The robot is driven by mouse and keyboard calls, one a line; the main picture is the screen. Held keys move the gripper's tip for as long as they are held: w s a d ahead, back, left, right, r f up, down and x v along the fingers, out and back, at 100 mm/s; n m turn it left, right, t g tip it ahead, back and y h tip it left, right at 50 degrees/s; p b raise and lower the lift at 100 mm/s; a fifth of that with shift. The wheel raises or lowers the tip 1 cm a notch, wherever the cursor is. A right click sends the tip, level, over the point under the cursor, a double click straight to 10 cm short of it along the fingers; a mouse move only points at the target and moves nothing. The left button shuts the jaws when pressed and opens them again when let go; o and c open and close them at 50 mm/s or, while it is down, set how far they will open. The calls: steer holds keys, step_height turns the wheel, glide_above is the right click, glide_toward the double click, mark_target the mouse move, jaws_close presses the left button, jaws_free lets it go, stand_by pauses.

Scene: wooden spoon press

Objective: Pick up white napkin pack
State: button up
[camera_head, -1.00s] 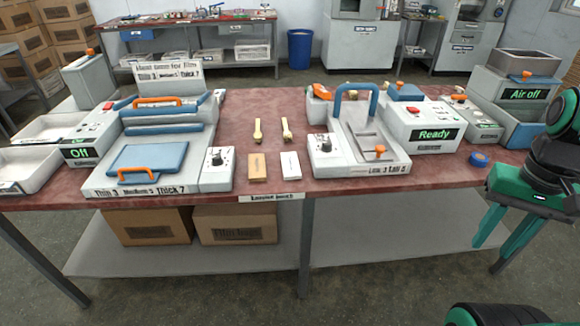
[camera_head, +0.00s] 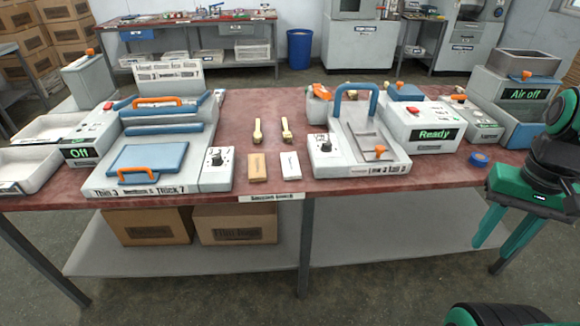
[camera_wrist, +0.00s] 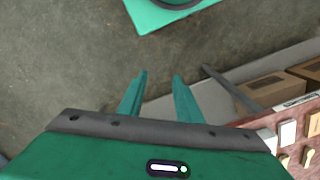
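The white napkin pack (camera_head: 290,165) lies flat near the front edge of the red table, beside a tan pack (camera_head: 257,167) on its left. In the wrist view the white pack (camera_wrist: 287,132) is small at the right. My gripper (camera_head: 503,235) hangs in front of the table at the right, well away from the packs. In the wrist view its two green fingers (camera_wrist: 159,85) stand apart with nothing between them.
A press with an orange handle (camera_head: 155,160) stands left of the packs. Another with a blue handle (camera_head: 357,95) stands right. Two wooden spoons (camera_head: 286,131) lie behind. A blue tape roll (camera_head: 479,159) is near my gripper. Boxes (camera_head: 235,223) sit below.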

steer(key=o, duration=0.5)
steer(key=shift+s+r, duration=0.15)
steer(key=shift+s, duration=0.25)
steer(key=o, duration=0.3)
steer(key=shift+d, duration=0.1)
steer(key=w+d+f+n+h, duration=0.25)
steer(key=w+f+n, duration=0.2)
steer(key=w, duration=0.25)
steer(key=w+d+f+n+h, duration=0.2)
steer(key=w+f+n+h, duration=0.2)
steer(key=w+f, duration=0.15)
steer(key=w+a+n+t+h, duration=0.2)
steer(key=w+n+t, duration=0.1)
steer(key=w+n, duration=0.3)
steer(key=w+a+n+t+h, duration=0.2)
steer(key=w+n+t+h, duration=0.15)
steer(key=w, duration=0.45)
step_height(320, 180, up, 2)
steer(key=n+t+y, duration=1.2)
steer(key=n, duration=1.3)
glide_above(293, 177)
steer(key=s, duration=0.5)
steer(key=shift+w+d+r, duration=0.1)
steer(key=shift+w, duration=0.15)
steer(key=shift+f+y, duration=0.2)
steer(key=shift+y, duration=0.2)
step_height(293, 177, down, 7)
steer(key=shift+f, duration=0.2)
steer(key=shift+w+a, duration=0.2)
steer(key=shift+w, duration=3.55)
